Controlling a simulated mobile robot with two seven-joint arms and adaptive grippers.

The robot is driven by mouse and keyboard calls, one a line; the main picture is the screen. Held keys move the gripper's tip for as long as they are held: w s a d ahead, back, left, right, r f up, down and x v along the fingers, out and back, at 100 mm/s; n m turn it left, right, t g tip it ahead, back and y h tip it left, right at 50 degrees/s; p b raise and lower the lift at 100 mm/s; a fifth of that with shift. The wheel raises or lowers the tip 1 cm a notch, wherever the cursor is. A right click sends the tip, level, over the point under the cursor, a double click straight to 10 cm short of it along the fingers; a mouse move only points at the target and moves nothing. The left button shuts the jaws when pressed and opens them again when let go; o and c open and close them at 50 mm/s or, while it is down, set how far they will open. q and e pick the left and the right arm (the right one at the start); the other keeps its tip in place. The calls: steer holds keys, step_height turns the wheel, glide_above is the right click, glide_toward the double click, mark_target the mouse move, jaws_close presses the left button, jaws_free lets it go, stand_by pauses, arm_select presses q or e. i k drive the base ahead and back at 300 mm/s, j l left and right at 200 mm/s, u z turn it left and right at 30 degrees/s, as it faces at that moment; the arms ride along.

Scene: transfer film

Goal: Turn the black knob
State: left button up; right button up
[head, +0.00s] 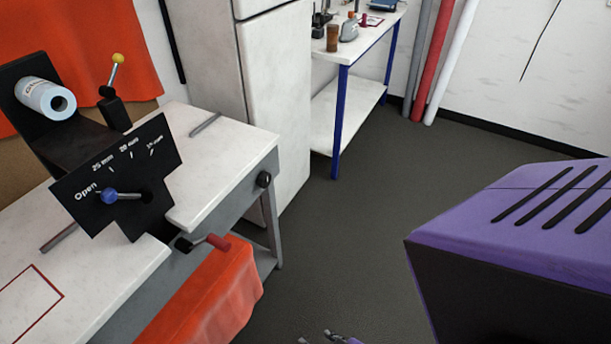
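A round black knob (264,179) sits on the grey side of the white-topped workbench (225,150), near its right corner. Nothing touches it. Only small grey tips and a bit of purple of one gripper (318,338) show at the bottom edge, low and well apart from the knob. It seems to be my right gripper; most of it is cut off by the frame, so its opening is unclear. My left gripper is not in view.
A black panel marked "Open" (150,160) carries a blue-knobbed lever (109,196). A red-handled crank (218,242) juts out above orange cloth (215,290). A large purple and black body with slots fills the right. Grey floor (350,230) is clear between.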

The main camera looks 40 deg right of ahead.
mark_target(265, 178)
steer(key=z, duration=0.85)
